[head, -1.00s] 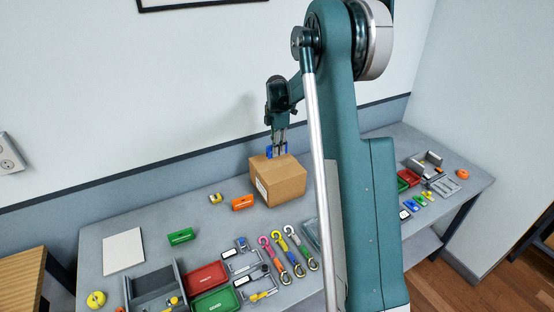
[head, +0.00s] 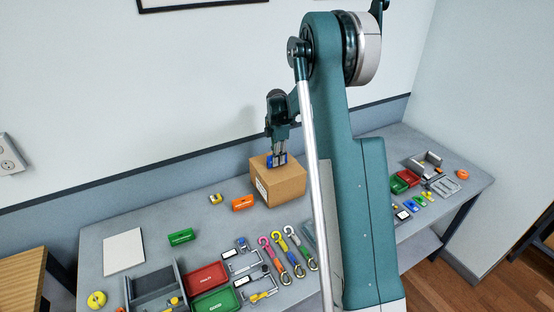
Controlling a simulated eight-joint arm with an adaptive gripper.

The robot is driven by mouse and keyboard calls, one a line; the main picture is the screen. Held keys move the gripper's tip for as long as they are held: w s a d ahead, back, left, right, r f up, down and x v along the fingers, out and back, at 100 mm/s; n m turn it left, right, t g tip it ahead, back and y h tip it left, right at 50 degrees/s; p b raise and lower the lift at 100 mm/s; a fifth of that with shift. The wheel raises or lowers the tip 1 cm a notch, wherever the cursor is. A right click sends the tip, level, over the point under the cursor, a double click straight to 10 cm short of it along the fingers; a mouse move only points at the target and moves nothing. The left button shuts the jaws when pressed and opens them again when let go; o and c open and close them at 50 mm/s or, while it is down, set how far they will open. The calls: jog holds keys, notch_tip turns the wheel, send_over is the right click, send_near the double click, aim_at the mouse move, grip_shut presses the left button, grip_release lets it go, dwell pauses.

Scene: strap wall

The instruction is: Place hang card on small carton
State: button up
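The small carton (head: 280,188) is a brown box standing closed on the grey table, with a white label on its left face. My gripper (head: 277,158) points down over the carton's top. It is shut on a small blue piece (head: 271,162), which looks to be the hang card. The blue piece shows against the carton's top face, near its back edge. I cannot tell whether it touches the carton. The fingers partly cover the piece.
An orange block (head: 243,203) and a green block (head: 181,236) lie left of the carton. Several coloured hooked straps (head: 287,255), red (head: 206,279) and green (head: 214,302) trays and a grey bin (head: 155,286) lie in front. A white sheet (head: 124,251) lies at left.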

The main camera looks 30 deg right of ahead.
jog(key=shift+f, duration=0.2)
jog(key=o, duration=0.6)
jog(key=shift+r, duration=0.25)
notch_tip(320, 180, up, 12)
jog(key=shift+f+b, duration=0.1)
jog(key=shift+b, duration=0.2)
dwell(0.4)
dwell(0.5)
